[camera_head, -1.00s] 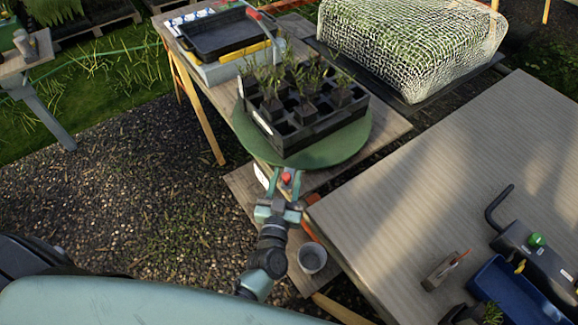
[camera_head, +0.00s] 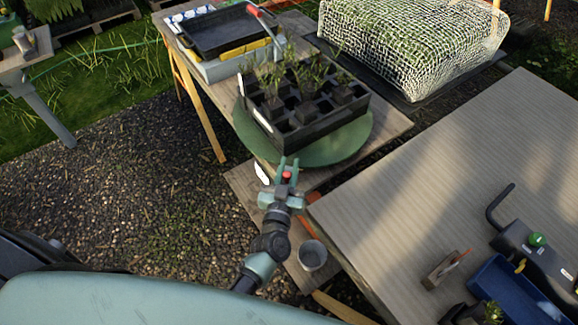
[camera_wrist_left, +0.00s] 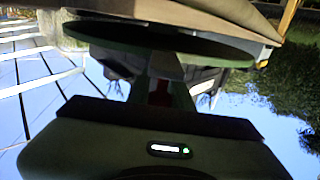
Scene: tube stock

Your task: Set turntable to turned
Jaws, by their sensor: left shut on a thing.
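The turntable is a green round disc (camera_head: 345,143) on the wooden bench, and it also shows in the left wrist view (camera_wrist_left: 165,42). A black cell tray (camera_head: 318,122) with several potted seedlings sits on it. My left gripper (camera_head: 287,168) is at the disc's near edge, shut on a small red knob (camera_head: 287,177). A red patch of it shows between the fingers in the left wrist view (camera_wrist_left: 160,90). How the knob joins the disc is hidden. My right gripper is not in view.
A black tray on a grey crate (camera_head: 228,68) stands at the bench's back left. A netted bale (camera_head: 415,45) lies behind. A grey table (camera_head: 430,170) fills the right, with a blue bin (camera_head: 508,290). Gravel lies at left.

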